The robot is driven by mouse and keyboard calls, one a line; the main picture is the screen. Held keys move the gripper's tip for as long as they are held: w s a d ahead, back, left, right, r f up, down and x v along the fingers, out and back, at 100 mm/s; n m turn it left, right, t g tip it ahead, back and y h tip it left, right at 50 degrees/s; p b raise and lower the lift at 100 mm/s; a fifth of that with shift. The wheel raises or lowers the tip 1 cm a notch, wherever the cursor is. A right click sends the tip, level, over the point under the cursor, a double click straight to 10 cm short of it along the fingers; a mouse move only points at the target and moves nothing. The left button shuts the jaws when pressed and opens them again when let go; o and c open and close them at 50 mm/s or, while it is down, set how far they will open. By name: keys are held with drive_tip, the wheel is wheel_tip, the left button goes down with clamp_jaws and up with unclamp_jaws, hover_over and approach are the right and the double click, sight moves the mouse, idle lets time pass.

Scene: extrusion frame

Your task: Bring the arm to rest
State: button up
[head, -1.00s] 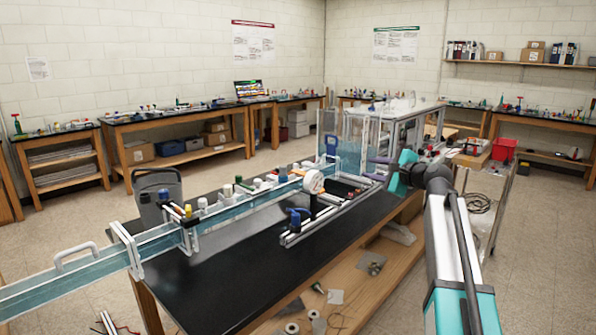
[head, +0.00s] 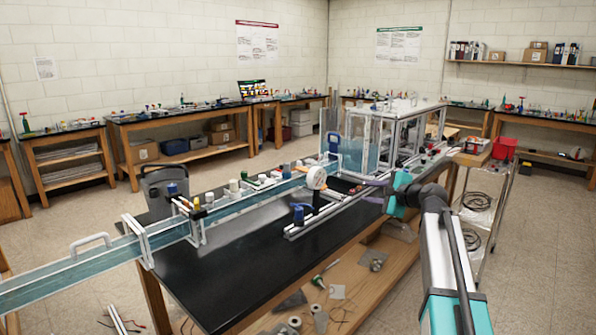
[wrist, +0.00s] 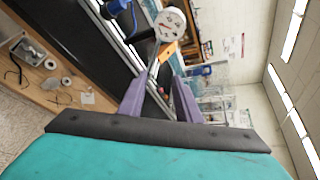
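My arm rises from the bottom right of the head view and reaches toward the bench. My gripper (head: 374,191) has two purple fingers, which point left over the right side of the black bench top (head: 215,275). In the wrist view my gripper (wrist: 160,92) has its fingers apart with nothing held between them. Past the fingers there are a white round dial gauge (wrist: 170,24) and an orange part (wrist: 167,52). The gauge also shows in the head view (head: 317,178), left of my gripper and apart from it.
A long water channel (head: 80,273) runs along the bench to a clear framed tank (head: 385,130) behind my gripper. A blue-topped clamp (head: 298,214) stands on a rail. A wire cart (head: 487,195) with a red bin (head: 504,148) is right of my arm. Floor is open at right.

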drive_tip(key=s+a+f+n+g, duration=0.2)
drive_tip(key=s+f, duration=0.2)
drive_tip(key=f, duration=0.8)
drive_tip(key=s+a+f+n+g+h, duration=0.15)
drive_tip(key=s+f, duration=0.25)
drive_tip(key=f, duration=0.8)
drive_tip(key=s+a+f+n+g, duration=0.2)
drive_tip(key=s+a+f+g, duration=0.15)
drive_tip(key=f, duration=0.85)
drive_tip(key=s+a+f+n+g+h, duration=0.15)
drive_tip(key=s+f+n+g, duration=0.3)
drive_tip(key=s+f, duration=1.35)
drive_tip(key=s+f+n+g+h, duration=0.1)
drive_tip(key=s+f, duration=0.4)
drive_tip(key=s, duration=0.5)
drive_tip(key=s+d+f+n+g+h, duration=0.1)
drive_tip(key=s+f+n+g, duration=0.2)
drive_tip(key=s, duration=0.8)
drive_tip(key=s+f+n+g+h, duration=0.1)
drive_tip(key=s+f+n, duration=0.3)
drive_tip(key=s, duration=0.7)
wheel_tip(320, 180, down, 3)
drive_tip(key=shift+d+r+g, duration=0.1)
drive_tip(key=shift+d+g, duration=0.3)
drive_tip(key=shift+g, duration=0.45)
